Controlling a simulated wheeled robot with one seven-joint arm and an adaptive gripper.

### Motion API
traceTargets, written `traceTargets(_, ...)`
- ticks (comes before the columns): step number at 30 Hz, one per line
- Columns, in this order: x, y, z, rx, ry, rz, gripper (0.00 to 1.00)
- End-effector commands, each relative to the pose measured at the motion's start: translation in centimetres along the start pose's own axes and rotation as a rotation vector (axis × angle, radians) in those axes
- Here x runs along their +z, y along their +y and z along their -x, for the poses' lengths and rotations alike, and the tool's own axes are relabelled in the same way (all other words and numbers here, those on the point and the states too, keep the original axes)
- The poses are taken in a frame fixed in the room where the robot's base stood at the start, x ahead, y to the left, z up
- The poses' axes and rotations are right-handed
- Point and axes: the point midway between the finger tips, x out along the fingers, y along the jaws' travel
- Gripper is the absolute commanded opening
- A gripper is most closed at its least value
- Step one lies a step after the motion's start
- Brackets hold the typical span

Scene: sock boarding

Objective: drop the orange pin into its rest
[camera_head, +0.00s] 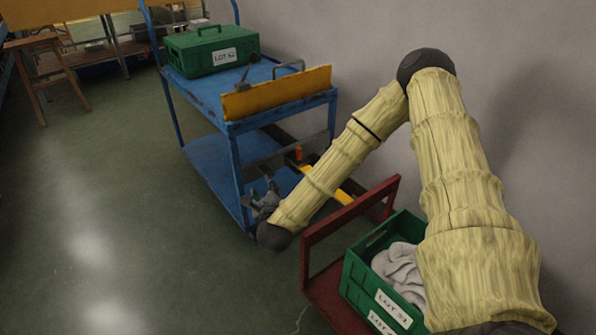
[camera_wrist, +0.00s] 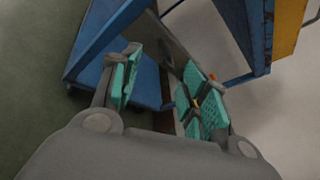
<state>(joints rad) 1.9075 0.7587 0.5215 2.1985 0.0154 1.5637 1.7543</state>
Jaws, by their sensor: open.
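A small orange piece (camera_head: 298,153), which looks like the orange pin, stands upright at the lower part of the blue cart, just beyond my forearm. In the wrist view a small orange tip (camera_wrist: 212,77) shows just past my right finger; most of it is hidden. My gripper (camera_wrist: 165,82) is open, its teal pads wide apart, with nothing seen between them but the grey bar and blue shelf behind. In the head view my gripper (camera_head: 262,200) is low beside the cart, partly hidden by my wrist. I cannot make out the pin's rest clearly.
The blue cart (camera_head: 205,92) carries a green lidded box (camera_head: 212,50) and a yellow front board (camera_head: 278,93). A red cart (camera_head: 325,290) holds a green crate (camera_head: 358,276) of grey socks (camera_head: 400,268), close to my arm. The wall is at right; floor at left is clear.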

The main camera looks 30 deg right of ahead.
Motion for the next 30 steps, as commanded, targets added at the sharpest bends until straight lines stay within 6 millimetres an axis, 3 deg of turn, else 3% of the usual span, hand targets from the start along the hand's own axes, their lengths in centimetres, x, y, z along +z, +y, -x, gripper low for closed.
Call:
traceTargets(1,-1.2,-0.4,-1.2,-0.048,-0.006,-0.076,0.45)
traceTargets(6,-2.4,-4.2,-3.7,-0.205,-0.041,-0.338,0.45)
traceTargets(13,-3.6,-8.4,-5.3,-0.355,-0.097,-0.588,0.45)
traceTargets(20,-3.8,-10.1,-6.1,-0.405,-0.122,-0.669,0.45)
traceTargets(30,-3.9,-11.8,-10.1,-0.404,-0.122,-0.667,0.45)
